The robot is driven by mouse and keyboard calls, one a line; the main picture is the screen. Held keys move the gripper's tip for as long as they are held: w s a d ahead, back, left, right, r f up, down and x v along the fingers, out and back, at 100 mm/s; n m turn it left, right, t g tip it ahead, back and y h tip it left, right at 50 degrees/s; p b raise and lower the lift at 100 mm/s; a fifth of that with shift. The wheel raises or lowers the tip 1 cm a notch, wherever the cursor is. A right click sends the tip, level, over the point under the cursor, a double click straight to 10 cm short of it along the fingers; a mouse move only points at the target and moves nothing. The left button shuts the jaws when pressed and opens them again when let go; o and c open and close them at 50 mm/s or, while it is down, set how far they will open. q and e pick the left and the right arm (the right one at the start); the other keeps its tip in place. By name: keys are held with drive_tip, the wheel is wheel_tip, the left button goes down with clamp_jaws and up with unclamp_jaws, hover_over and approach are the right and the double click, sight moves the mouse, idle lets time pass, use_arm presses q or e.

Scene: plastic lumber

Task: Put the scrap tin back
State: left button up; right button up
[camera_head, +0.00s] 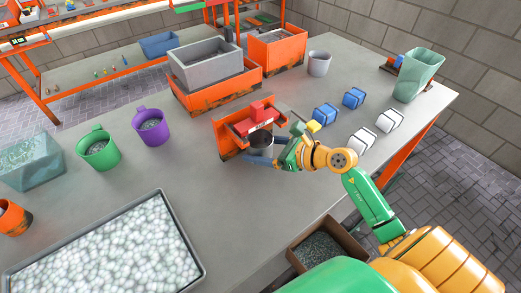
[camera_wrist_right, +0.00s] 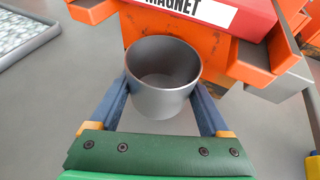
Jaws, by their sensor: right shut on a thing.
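A small grey metal tin (camera_wrist_right: 162,98), which looks like the scrap tin, is upright between the blue fingers of my right gripper (camera_wrist_right: 160,92). The fingers are shut on its two sides. Its inside looks empty where I can see it. In the head view the tin (camera_head: 261,141) is at the front of an orange and red unit (camera_head: 238,141), labelled MAGNET in the wrist view. My right gripper (camera_head: 262,154) reaches it from the lower right. I cannot tell whether the tin touches the table or the unit. My left gripper is in neither view.
Green (camera_head: 100,155) and purple (camera_head: 152,132) mugs with grey contents stand left. A large tray of pale pellets (camera_head: 190,245) is at front left. Blue and white blocks (camera_head: 354,98) and a pale green bin (camera_head: 416,75) are at right. Another grey cup (camera_head: 319,66) stands at the back.

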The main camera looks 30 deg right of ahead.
wheel_tip(320, 180, down, 2)
drive_tip(key=shift+f, duration=0.1)
drive_tip(key=o, duration=1.3)
drive_tip(key=shift+c, duration=0.2)
drive_tip(key=shift+s, duration=0.1)
drive_tip(key=b+v, duration=0.1)
drive_tip(key=v, duration=0.9)
drive_tip(key=shift+s+d+b, duration=0.15)
drive_tip(key=shift+s+b, duration=0.15)
drive_tip(key=shift+s, duration=0.05)
drive_tip(key=shift+s+d+r, duration=0.25)
drive_tip(key=shift+s+r, duration=0.2)
drive_tip(key=shift+r, duration=0.1)
